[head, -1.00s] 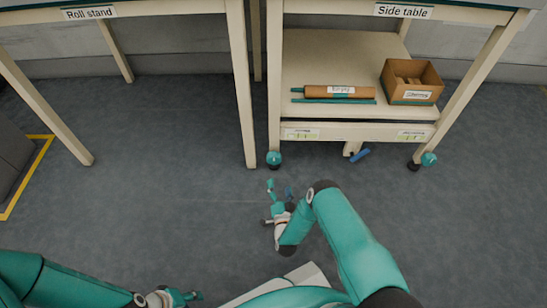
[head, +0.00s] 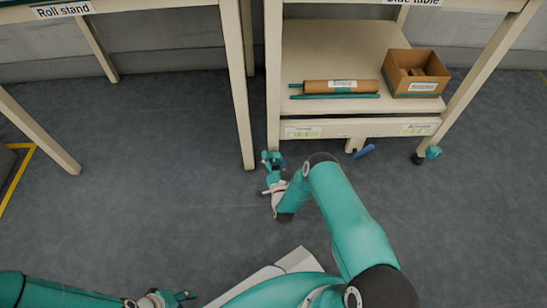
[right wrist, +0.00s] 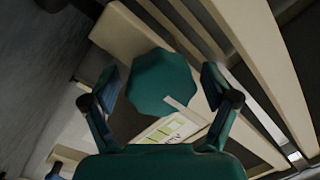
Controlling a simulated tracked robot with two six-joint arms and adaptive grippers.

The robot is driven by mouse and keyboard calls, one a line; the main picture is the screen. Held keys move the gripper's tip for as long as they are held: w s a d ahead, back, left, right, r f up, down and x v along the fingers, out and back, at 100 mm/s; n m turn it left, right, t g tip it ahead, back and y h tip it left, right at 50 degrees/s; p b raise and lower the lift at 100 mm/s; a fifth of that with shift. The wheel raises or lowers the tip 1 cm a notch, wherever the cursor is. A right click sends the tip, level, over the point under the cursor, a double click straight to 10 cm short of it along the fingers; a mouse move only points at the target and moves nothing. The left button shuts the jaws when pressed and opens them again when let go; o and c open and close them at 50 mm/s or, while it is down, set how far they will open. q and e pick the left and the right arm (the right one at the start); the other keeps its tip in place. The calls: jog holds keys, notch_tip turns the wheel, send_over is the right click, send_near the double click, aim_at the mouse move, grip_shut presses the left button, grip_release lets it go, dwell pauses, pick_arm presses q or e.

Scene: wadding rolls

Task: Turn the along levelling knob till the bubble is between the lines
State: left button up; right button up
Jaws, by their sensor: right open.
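A teal, many-sided levelling knob (right wrist: 160,82) sits at the side table's left front leg. In the right wrist view it lies between the two spread fingers of my right gripper, with a gap on each side. In the head view my right gripper (head: 273,168) is open just in front of that leg, and the knob there merges with the fingers. A green-yellow level label (right wrist: 172,129) shows beyond the fingers; its bubble is too small to read. Another teal knob (head: 433,152) is at the right leg. My left gripper (head: 180,298) is at the bottom left, too small to judge.
The side table's lower shelf (head: 335,62) holds a brown roll (head: 318,87), a teal rod (head: 335,97) and an open cardboard box (head: 416,75). A blue handle (head: 364,151) sticks out below. The roll stand's leg (head: 237,90) is close to the left. The floor in front is clear.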

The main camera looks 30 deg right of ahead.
jog(key=shift+s+d, duration=0.1)
jog(key=c, duration=1)
jog(key=shift+d, duration=0.2)
jog(key=shift+c, duration=0.8)
jog(key=shift+a, duration=0.1)
jog(key=shift+n, duration=0.3)
jog(key=n+p, duration=0.1)
jog(key=n, duration=0.4)
jog(key=shift+s+g, duration=0.15)
jog(key=shift+g, duration=0.25)
jog(key=n+p, duration=0.1)
jog(key=n, duration=0.3)
jog(key=shift+s+a+f+n+g, duration=0.1)
jog(key=shift+n+g, duration=0.3)
